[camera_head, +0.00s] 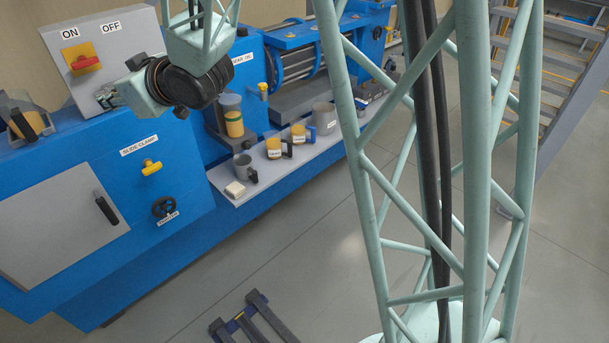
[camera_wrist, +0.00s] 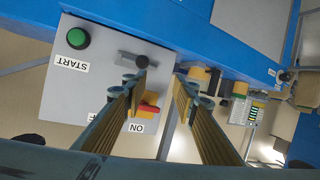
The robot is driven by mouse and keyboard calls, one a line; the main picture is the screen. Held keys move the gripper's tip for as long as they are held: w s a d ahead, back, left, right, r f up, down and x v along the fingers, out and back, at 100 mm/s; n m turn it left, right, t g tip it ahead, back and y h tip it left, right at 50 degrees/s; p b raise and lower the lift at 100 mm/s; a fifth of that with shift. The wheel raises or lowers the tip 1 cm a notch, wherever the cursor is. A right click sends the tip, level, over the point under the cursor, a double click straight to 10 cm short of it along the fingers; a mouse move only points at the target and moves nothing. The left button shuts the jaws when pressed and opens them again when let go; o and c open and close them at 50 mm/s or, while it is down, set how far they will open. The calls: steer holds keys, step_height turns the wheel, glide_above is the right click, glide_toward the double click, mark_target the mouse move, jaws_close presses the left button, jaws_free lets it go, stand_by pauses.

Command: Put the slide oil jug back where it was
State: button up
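Two smaller jugs of amber oil with white labels, one (camera_head: 274,146) and the other (camera_head: 299,134), stand on the grey shelf (camera_head: 300,152) along the machine. The labels are too small to read, so I cannot tell which is the slide oil jug. My gripper (camera_head: 106,97) is in front of the ON/OFF panel, apart from all the jugs. In the wrist view my gripper (camera_wrist: 161,80) has its two fingers spread with nothing held between them.
The sloped switch panel (camera_head: 120,45) with a red knob (camera_head: 86,63) is close behind my gripper. A grey mug (camera_head: 244,168), a white block (camera_head: 235,189), a yellow canister (camera_head: 232,115) and a grey pot (camera_head: 324,117) are on or by the shelf.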

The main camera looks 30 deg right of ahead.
steer(key=s+d+r+m+g+h, duration=0.2)
steer(key=s+d+h, duration=0.1)
steer(key=s+d, duration=0.75)
steer(key=s+d+r+m+g+h, duration=0.1)
steer(key=s+d+r+m+h, duration=0.25)
steer(key=s+d, duration=0.7)
steer(key=s+d+f+m+g, duration=0.1)
steer(key=s+d+g, duration=0.1)
steer(key=s, duration=1.3)
steer(key=s+d+f+m+g, duration=0.1)
steer(key=s+d+g, duration=0.1)
steer(key=s, duration=1.4)
steer(key=shift+d+f+g, duration=0.15)
steer(key=shift+f+g, duration=0.1)
steer(key=shift+g, duration=0.35)
steer(key=shift+h, duration=0.25)
